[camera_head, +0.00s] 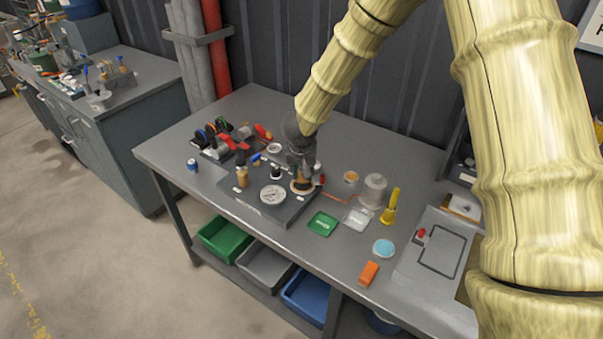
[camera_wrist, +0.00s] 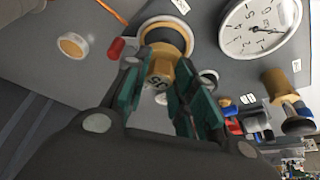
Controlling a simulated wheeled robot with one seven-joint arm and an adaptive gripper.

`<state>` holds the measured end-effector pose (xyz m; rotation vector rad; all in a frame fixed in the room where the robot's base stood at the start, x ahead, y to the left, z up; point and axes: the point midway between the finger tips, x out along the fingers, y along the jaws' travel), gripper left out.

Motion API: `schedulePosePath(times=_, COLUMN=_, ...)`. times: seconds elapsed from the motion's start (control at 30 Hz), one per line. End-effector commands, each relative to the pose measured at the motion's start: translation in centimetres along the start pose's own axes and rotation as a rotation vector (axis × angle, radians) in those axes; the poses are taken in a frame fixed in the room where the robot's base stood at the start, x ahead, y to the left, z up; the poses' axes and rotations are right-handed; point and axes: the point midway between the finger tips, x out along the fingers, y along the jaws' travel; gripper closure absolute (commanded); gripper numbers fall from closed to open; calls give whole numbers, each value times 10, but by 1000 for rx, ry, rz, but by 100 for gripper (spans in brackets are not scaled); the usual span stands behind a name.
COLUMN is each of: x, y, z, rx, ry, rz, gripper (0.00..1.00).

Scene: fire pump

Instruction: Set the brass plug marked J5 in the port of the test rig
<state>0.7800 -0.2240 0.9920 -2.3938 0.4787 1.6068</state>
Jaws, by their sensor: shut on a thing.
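My gripper (camera_head: 302,170) is shut on a brass plug (camera_wrist: 160,63) with dark, upside-down marking that looks like J5. The green finger pads hold it from both sides in the wrist view. In the head view my gripper is over the port (camera_head: 301,188) on the dark test rig (camera_head: 257,206) and hides the plug. The rig carries a white gauge (camera_head: 272,195).
Another brass part (camera_head: 242,178) stands left of the gauge. A small red part (camera_wrist: 116,48) is close beside my gripper. Several tools (camera_head: 220,135) lie at the back left.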

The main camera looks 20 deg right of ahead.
Motion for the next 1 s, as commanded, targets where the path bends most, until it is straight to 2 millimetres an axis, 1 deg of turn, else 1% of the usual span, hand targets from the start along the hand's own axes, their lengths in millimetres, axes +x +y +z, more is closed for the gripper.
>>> schedulePosePath(times=0.07, x=1, y=-2, z=-4, rx=-2, ry=0, rz=-1, gripper=100)
schedulePosePath(times=0.17, x=9, y=-4, z=-5, rx=-3, ry=-1, rz=1, gripper=100)
schedulePosePath(times=0.4, x=37, y=-4, z=5, rx=-5, ry=-4, rz=3, gripper=100)
schedulePosePath(times=0.5, x=40, y=-4, z=6, rx=-2, ry=-4, rz=2, gripper=100)
schedulePosePath(times=0.83, x=42, y=-4, z=7, rx=-3, ry=-4, rz=1, gripper=100)
schedulePosePath(times=0.87, x=42, y=-4, z=7, rx=-3, ry=-4, rz=1, gripper=70)
schedulePosePath(times=0.9, x=42, y=-4, z=7, rx=-3, ry=-4, rz=1, gripper=63)
schedulePosePath(times=0.97, x=42, y=-4, z=7, rx=-3, ry=-4, rz=1, gripper=52)
schedulePosePath(times=1.0, x=42, y=-4, z=8, rx=-3, ry=-4, rz=1, gripper=52)
